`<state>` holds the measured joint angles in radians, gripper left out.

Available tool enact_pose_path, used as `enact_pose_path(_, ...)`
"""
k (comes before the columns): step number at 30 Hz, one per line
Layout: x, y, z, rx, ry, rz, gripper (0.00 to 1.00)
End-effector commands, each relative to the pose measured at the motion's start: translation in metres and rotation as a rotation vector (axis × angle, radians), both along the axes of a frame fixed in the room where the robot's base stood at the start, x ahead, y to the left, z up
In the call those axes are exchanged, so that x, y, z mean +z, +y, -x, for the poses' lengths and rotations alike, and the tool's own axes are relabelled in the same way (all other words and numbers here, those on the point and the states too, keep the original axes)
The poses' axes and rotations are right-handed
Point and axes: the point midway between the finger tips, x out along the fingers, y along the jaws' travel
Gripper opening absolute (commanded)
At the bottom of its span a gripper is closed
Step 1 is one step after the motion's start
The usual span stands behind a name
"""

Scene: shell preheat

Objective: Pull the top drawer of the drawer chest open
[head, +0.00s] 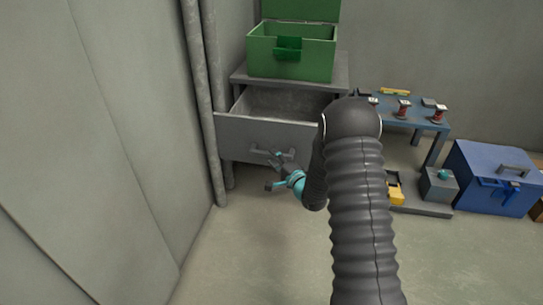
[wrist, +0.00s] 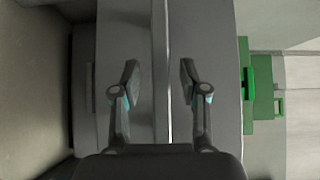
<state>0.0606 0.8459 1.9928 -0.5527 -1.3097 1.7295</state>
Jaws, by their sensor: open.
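The grey drawer chest (head: 340,73) stands against the back wall. Its top drawer (head: 235,131) is pulled out, and its empty-looking inside shows behind the front panel. A bar handle (head: 258,150) sits on that front. My gripper (head: 273,171) is open in front of the drawer front, close to the handle. The drawer front (wrist: 148,35) lies beyond the fingers. I cannot tell whether a finger touches the handle.
An open green box (head: 290,58) stands on the chest. A blue table (head: 432,124) with several small items is to the right, and a blue toolbox (head: 490,180) sits on the floor at far right. Pipes (head: 205,100) run along the left wall. The floor in front is clear.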

Motion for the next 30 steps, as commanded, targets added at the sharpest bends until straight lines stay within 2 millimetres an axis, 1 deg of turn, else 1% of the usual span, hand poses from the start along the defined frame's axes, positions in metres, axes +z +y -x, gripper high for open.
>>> enact_pose_path(1, 0.000, -0.007, 0.009, -0.003, 0.001, 0.000, 0.44)
enact_pose_path(6, 0.000, -0.023, 0.040, -0.005, 0.002, 0.000, 0.44)
enact_pose_path(9, 0.000, -0.031, 0.056, -0.006, 0.001, 0.000, 0.44)
enact_pose_path(13, 0.000, -0.039, 0.072, -0.004, 0.002, 0.000, 0.44)
enact_pose_path(19, 0.000, -0.044, 0.084, -0.003, 0.000, 0.001, 0.44)
enact_pose_path(30, 0.000, -0.044, 0.085, -0.003, 0.000, 0.001, 0.44)
